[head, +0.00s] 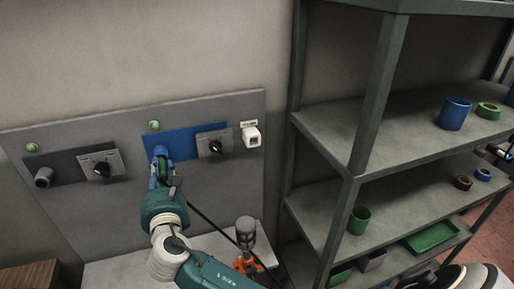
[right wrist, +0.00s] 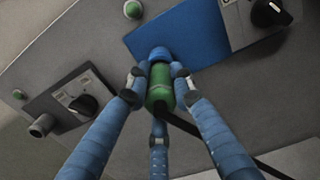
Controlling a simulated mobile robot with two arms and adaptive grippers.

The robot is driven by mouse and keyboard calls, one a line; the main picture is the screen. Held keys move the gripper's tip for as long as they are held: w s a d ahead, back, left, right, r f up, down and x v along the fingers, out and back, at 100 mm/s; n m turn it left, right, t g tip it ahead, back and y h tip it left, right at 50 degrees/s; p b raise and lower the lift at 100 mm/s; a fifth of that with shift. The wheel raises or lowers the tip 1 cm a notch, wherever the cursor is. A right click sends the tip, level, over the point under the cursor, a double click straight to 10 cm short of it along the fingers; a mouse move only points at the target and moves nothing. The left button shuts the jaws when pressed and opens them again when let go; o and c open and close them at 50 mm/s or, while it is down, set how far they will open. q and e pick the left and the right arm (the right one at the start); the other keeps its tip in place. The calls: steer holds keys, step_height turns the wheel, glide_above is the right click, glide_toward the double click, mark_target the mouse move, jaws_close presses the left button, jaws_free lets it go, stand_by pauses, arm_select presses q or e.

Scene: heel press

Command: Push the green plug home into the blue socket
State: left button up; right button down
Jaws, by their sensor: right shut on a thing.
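The green plug (right wrist: 160,93) is between the blue fingers of my right gripper (right wrist: 160,88), which is shut on it. It also shows as a small green patch in the head view (head: 163,169). The blue socket (right wrist: 160,55) sticks out from a blue plate (right wrist: 187,36) on the wall panel. The plug's front end is in line with the socket and meets it in the right wrist view; how deep it sits I cannot tell. A black cable runs from the plug down to the right. In the head view my right gripper (head: 162,174) partly hides plug and socket. My left gripper is not in view.
The grey panel (head: 80,135) also carries a dark plate with a grey socket (head: 44,177), black knobs (head: 102,169) and a white fitting (head: 251,136). A metal shelf rack (head: 355,170) stands close on the right.

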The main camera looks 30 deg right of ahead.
steer(key=shift+w+d+r, duration=0.1)
steer(key=shift+w+d, duration=0.05)
steer(key=shift+w, duration=0.4)
steer(key=c, duration=1.4)
jaws_free()
steer(key=shift+w, duration=0.15)
